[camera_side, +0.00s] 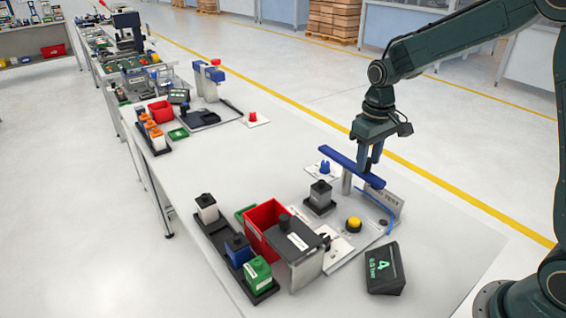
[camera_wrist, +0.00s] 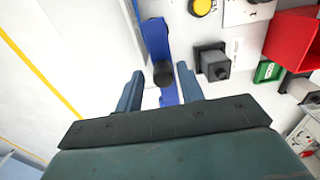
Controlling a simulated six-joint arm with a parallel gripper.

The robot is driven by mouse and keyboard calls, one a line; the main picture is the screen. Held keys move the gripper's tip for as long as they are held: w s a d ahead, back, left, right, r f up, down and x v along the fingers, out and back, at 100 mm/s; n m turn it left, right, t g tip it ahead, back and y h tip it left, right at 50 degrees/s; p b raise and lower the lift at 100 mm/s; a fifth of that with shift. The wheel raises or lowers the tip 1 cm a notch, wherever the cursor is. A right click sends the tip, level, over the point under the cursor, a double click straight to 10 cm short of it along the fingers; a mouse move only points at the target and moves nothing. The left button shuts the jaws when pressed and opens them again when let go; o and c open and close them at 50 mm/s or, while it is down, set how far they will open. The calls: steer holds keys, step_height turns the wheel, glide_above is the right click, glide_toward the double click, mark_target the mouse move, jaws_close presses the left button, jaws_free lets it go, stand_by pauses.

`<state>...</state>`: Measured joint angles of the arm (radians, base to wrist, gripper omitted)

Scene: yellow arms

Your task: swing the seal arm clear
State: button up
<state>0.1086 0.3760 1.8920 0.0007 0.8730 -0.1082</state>
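The seal arm is a long blue bar (camera_side: 338,160) on a grey upright post (camera_side: 347,181) in the side view. It runs from back left to front right. In the wrist view the blue bar (camera_wrist: 155,38) passes between my fingers, with a dark round knob (camera_wrist: 163,74) on it. My gripper (camera_side: 370,163) points down at the right part of the bar; it also shows in the wrist view (camera_wrist: 160,71). Its fingers are open, one on each side of the bar and knob, with visible gaps. I cannot tell how far the fingertips reach down beside the bar.
A grey block (camera_side: 320,194) on a dark base and a yellow button (camera_side: 353,224) stand near the post. A display (camera_side: 385,268) is in front. A red bin (camera_side: 265,220) and a dark tray (camera_side: 217,236) with blocks are at left.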

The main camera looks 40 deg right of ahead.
steer(key=shift+r, duration=3.4)
steer(key=shift+s+r, duration=0.1)
steer(key=shift+s+a+r, duration=0.2)
steer(key=shift+s+r, duration=0.2)
steer(key=shift+r, duration=0.05)
steer(key=s+a+r+t, duration=0.2)
steer(key=s, duration=0.9)
steer(key=s+a+r+t, duration=0.2)
steer(key=s+r+t, duration=0.1)
steer(key=s, duration=0.9)
steer(key=shift+r+t, duration=0.2)
steer(key=shift+t, duration=0.1)
